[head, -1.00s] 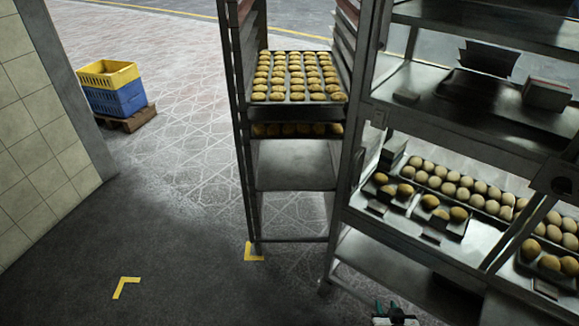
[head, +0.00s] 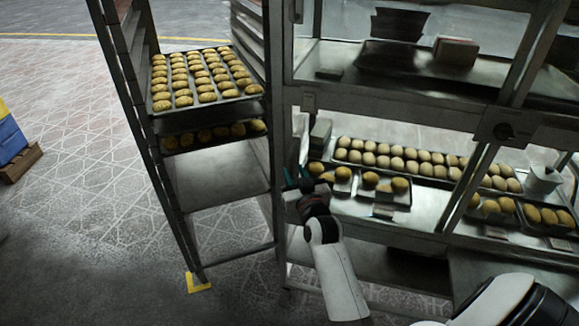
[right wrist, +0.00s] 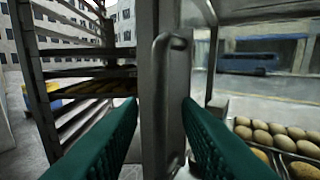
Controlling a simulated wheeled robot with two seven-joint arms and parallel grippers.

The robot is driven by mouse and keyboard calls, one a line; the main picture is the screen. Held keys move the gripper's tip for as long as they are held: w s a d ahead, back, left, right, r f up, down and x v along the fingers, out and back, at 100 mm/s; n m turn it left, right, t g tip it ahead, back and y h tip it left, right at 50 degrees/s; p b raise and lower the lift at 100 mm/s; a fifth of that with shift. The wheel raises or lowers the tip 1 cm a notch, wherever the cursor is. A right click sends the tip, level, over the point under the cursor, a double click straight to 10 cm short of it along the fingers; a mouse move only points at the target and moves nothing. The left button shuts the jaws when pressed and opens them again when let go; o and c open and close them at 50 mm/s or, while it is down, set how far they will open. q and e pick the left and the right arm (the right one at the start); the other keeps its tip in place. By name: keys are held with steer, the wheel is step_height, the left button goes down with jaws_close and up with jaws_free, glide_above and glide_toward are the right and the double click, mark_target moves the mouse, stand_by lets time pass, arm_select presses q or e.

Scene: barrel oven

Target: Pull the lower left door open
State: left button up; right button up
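A metal display cabinet (head: 398,108) with a lower left section of bun trays stands at the right in the head view. My right gripper (head: 298,179) is at the left edge of this lower left section. In the right wrist view a vertical metal bar handle (right wrist: 158,90) on a narrow frame post stands between the two green fingers of my right gripper (right wrist: 160,106). The fingers are apart, with gaps on both sides of the post. I cannot tell how deep the handle lies between them. The door's own panel is hard to make out. My left gripper is not in view.
A tall rack (head: 167,155) with trays of baked buns stands just left of the cabinet, close to my right gripper. A blue crate (head: 10,140) on a pallet is at the far left.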

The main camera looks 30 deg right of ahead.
mark_target(292, 167)
steer(key=shift+x, duration=1.9)
steer(key=shift+s, duration=0.1)
jaws_close()
